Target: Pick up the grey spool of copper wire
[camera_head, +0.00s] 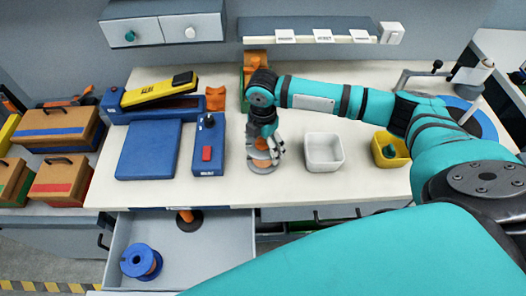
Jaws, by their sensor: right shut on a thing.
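The grey spool of copper wire (262,168) is at the middle of the white worktop, near its front edge. Its grey lower flange and some orange copper show; my gripper hides part of it. My right gripper (266,150) comes down over the spool from above, with its fingers around it, shut on it. I cannot tell whether the spool touches the worktop or is slightly raised. My left gripper is not in view.
A white bin (324,165) and a yellow bin (378,152) stand right of the spool. A blue device with a red button (207,154) is close on the left. Below, an open drawer (215,262) holds a blue spool (133,262) and a dark-and-orange one (189,226).

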